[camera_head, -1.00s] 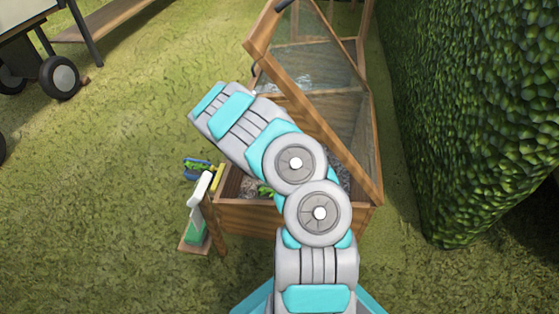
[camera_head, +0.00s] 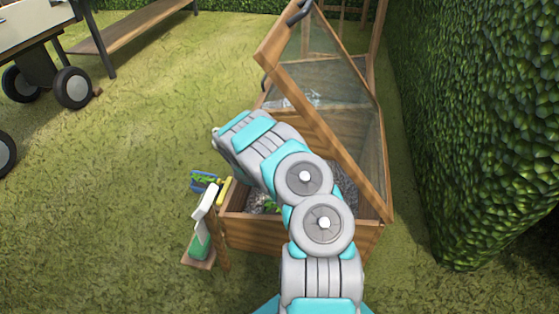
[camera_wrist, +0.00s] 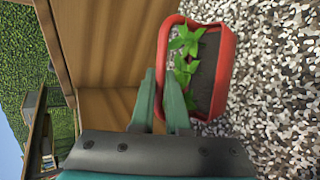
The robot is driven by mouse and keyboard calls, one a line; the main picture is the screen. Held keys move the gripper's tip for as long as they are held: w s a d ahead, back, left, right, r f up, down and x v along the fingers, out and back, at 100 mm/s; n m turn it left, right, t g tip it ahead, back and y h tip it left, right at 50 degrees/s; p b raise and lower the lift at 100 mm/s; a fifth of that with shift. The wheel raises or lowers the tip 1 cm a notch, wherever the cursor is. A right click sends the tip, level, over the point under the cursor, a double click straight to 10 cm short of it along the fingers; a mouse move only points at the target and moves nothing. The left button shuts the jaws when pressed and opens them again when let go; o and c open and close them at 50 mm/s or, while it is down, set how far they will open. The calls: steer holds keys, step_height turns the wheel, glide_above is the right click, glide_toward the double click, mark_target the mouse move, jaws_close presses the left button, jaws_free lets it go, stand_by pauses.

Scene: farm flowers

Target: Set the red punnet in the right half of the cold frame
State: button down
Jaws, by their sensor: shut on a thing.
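The red punnet (camera_wrist: 223,75) holds dark soil and green seedlings, and shows in the wrist view beside a wooden wall, over or on grey gravel (camera_wrist: 280,90). My gripper (camera_wrist: 160,85) is shut on the punnet's near wall. I cannot tell whether the punnet touches the gravel. In the head view the wooden cold frame (camera_head: 262,236) stands ahead with its glazed lid (camera_head: 325,100) propped up at a slant. My arm reaches over its near part and hides my gripper and most of the punnet. A few green leaves show inside the frame.
A spray bottle (camera_head: 201,235) stands on a small wooden ledge at the frame's left corner. A blue container with green plants (camera_head: 203,180) and a yellow item (camera_head: 224,191) are beside the frame. A hedge (camera_head: 480,120) closes the right side. Grass is open at left.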

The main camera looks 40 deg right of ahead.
steer(key=c, duration=0.9)
jaws_free()
steer(key=shift+a+r+p, duration=0.1)
steer(key=shift+r+p, duration=0.2)
steer(key=p+v, duration=0.7)
steer(key=p, duration=0.2)
steer(key=shift+s+p, duration=0.1)
steer(key=shift+p, duration=0.25)
